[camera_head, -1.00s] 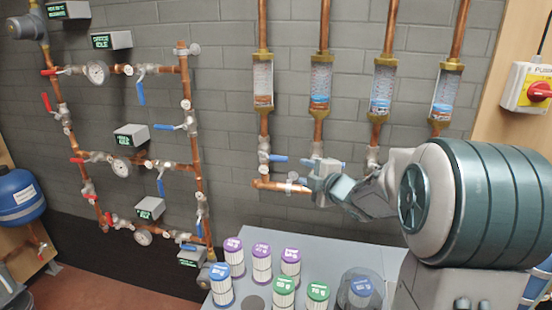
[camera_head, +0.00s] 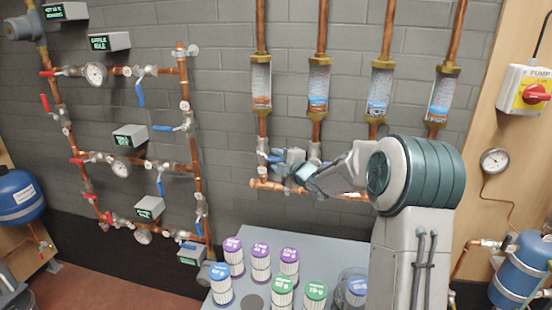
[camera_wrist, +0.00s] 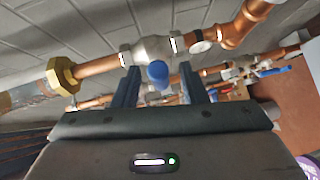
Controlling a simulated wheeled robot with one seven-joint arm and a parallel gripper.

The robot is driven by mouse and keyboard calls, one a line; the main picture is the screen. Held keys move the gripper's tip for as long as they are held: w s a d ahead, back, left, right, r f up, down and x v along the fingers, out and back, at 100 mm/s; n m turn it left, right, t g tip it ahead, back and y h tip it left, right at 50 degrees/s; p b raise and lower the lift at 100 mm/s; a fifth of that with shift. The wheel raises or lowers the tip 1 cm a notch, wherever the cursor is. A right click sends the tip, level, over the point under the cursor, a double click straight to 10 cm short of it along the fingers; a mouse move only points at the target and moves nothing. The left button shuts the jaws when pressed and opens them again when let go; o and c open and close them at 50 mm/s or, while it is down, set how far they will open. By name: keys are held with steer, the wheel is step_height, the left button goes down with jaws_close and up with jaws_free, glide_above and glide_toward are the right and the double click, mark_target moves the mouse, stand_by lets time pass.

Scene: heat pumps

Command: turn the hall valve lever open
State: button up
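Several copper pipes with flow meters run down the wall. The leftmost has a valve (camera_head: 262,157) with a blue lever (camera_wrist: 157,72), seen end-on in the wrist view. I cannot read which valve is the hall one. My gripper (camera_head: 279,160) is at this leftmost valve. In the wrist view my gripper (camera_wrist: 161,88) is open, its two dark fingers on either side of the blue lever, with gaps showing. Contact is not visible. The gripper and wrist partly hide the lever and the valves to its right in the head view.
A copper manifold pipe (camera_head: 345,194) runs below the valves. A grey table (camera_head: 310,236) with several filter cartridges stands below. Pipework with gauges and red and blue levers (camera_head: 139,93) is on the left wall. A pump switch (camera_head: 533,93) and blue tank (camera_head: 520,268) are at right.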

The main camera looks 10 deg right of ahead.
steer(key=shift+w+a, duration=0.25)
steer(key=shift+w, duration=0.2)
jaws_close()
